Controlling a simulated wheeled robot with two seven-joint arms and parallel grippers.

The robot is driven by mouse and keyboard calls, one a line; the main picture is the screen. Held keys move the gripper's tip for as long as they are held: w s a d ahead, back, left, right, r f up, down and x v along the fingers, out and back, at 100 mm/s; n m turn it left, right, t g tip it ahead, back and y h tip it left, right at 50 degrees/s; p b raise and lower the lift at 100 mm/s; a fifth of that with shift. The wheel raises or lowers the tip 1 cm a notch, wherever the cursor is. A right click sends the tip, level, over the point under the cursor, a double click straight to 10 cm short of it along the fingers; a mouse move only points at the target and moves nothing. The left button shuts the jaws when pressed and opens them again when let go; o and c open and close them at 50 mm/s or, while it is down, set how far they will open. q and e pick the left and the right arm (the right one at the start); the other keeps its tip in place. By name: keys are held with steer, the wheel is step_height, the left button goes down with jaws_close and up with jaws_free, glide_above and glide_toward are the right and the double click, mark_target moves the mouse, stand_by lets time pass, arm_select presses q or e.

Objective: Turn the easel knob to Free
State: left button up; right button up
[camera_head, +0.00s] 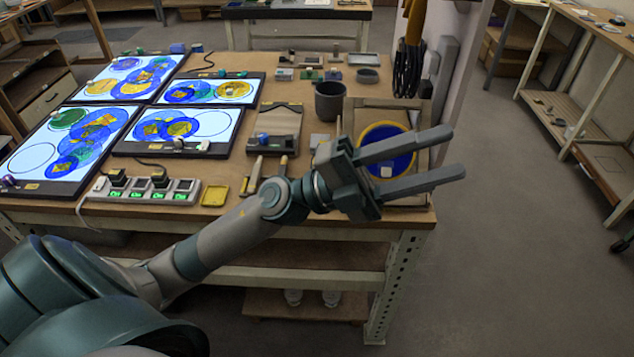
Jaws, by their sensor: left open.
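My left gripper (455,154) reaches in over the table's front right corner. Its two long grey fingers are spread apart with nothing between them, and they point right. The gripper covers part of the frame and pane. I cannot make out the easel knob or a Free marking; the gripper may hide them. My right gripper is not in view.
Lit panels (52,152) with blue and yellow circles fill the table's left side. Floor right of the table is clear.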

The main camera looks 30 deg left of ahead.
arm_select(q)
step_height(320, 180, down, 3)
steer(key=s+d+m+g+y, duration=0.2)
steer(key=d+m+g, duration=0.1)
steer(key=m+g, duration=0.3)
steer(key=w+a+f+m+g+y, duration=0.25)
steer(key=a+f+y, duration=0.35)
steer(key=f+y, duration=0.3)
steer(key=w+a+n+t+y, duration=0.1)
steer(key=a+y, duration=0.4)
steer(key=a, duration=0.6)
steer(key=w+a+f+n+t+y, duration=0.1)
steer(key=w+a+y, duration=0.3)
steer(key=a, duration=0.8)
steer(key=shift+a+f+n+t+y, duration=0.2)
steer(key=shift+n+t+y, duration=0.35)
steer(key=shift+y, duration=0.45)
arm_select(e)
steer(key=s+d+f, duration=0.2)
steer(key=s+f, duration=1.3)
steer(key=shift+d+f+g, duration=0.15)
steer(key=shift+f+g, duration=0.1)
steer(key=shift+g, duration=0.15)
arm_select(q)
steer(key=shift+w+f, duration=0.1)
